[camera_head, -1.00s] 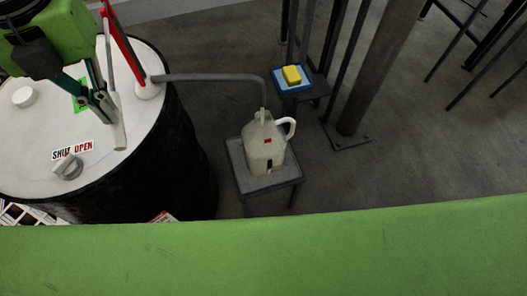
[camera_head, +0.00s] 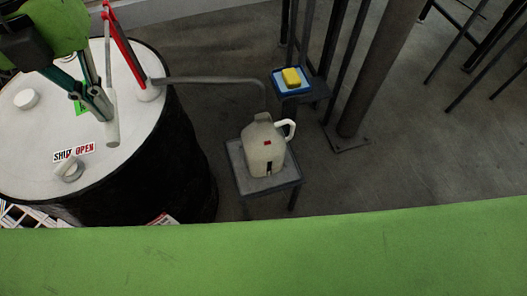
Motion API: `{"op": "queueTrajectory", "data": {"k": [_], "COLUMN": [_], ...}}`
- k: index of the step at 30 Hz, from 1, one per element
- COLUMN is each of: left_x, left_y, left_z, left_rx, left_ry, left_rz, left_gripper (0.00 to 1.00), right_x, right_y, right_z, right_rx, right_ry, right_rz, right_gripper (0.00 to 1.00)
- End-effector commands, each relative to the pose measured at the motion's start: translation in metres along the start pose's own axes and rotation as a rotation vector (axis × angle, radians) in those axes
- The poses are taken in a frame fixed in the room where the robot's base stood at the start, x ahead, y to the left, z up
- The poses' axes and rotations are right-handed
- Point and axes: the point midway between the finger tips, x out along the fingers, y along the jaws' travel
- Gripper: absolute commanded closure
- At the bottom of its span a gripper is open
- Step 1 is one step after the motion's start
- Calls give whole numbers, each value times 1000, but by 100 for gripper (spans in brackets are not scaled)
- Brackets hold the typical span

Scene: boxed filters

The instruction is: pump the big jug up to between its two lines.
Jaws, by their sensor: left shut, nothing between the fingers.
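The big jug (camera_head: 262,152) is a pale grey container with a white handle (camera_head: 285,128). It stands upright on a small grey table, with a small red mark and a dark mark on its front. I cannot make out the liquid level. The pump on the white-topped drum (camera_head: 40,130) has a red upright (camera_head: 122,42), a grey bar (camera_head: 111,125) and a grey spout pipe (camera_head: 215,80) that reaches the jug's top. My left gripper (camera_head: 98,104) is shut and empty, with its fingertips against or just beside the grey bar's lower end. My right gripper is out of view.
A knob (camera_head: 69,169) sits on the drum top beside a SHUT/OPEN label (camera_head: 74,152). A thick post (camera_head: 375,70) stands to the right. A green surface (camera_head: 300,250) fills the foreground.

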Motion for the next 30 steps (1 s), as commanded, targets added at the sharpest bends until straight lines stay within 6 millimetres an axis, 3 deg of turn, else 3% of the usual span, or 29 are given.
{"op": "queueTrajectory", "data": {"k": [24, 30], "left_x": [-104, -121], "left_y": [0, 0], "left_z": [2, 2], "left_rx": [-1, -2], "left_ry": [-7, -6], "left_rz": [-1, 0], "left_gripper": [100, 100], "right_x": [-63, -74], "right_y": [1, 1], "right_z": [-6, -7], "right_rx": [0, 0], "right_ry": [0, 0], "right_rz": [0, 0], "right_gripper": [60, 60]}}
